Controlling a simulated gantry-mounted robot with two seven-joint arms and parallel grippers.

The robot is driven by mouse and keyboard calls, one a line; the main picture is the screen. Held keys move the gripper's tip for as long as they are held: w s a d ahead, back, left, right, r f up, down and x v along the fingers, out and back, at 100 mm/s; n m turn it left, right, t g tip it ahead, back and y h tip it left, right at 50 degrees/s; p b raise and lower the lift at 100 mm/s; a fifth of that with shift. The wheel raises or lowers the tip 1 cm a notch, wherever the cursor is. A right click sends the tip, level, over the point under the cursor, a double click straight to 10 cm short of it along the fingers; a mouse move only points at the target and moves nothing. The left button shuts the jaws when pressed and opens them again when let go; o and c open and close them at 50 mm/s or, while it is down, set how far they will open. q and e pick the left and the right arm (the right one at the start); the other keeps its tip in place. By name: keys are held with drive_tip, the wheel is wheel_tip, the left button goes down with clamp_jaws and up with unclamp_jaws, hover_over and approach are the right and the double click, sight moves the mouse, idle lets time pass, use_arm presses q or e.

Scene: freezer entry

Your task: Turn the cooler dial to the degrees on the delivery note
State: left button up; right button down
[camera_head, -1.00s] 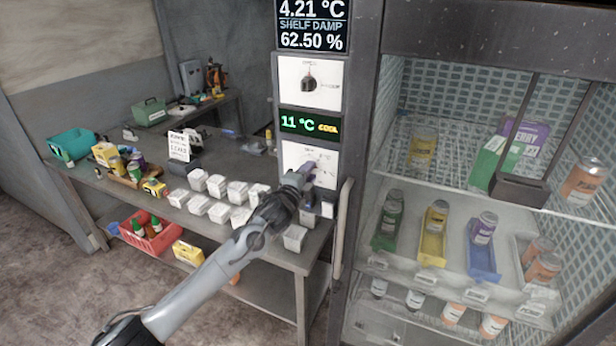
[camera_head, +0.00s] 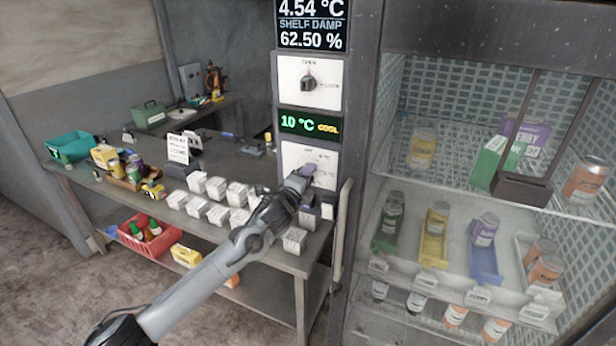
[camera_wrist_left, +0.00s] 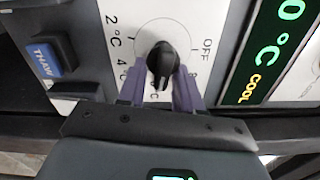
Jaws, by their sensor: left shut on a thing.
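The cooler dial (camera_wrist_left: 163,65) is a black knob on a white plate marked OFF, 2 °C and 4 °C in the left wrist view; other marks are partly hidden. My left gripper (camera_wrist_left: 160,85) is shut on the dial, one purple finger on each side. In the head view my left gripper (camera_head: 303,174) covers the dial on the lower panel (camera_head: 295,153). The green display (camera_head: 309,123) above it reads 10 °C COOL. The delivery note (camera_head: 178,149) is a white card standing on the table; its text is too small to read. My right gripper does not show.
A second dial (camera_head: 308,81) sits above the green display, and a screen (camera_head: 311,25) tops the column. A blue THAW button (camera_wrist_left: 43,58) is beside the dial plate. Glass-fronted shelves (camera_head: 470,170) stand right.

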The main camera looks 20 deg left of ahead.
use_arm(q)
drive_tip(key=o, duration=0.7)
drive_tip(key=shift+c, duration=0.2)
drive_tip(key=s+a+b, duration=0.1)
drive_tip(key=s, duration=0.9)
drive_tip(key=shift+s+b, duration=0.3)
drive_tip(key=shift+s, duration=0.1)
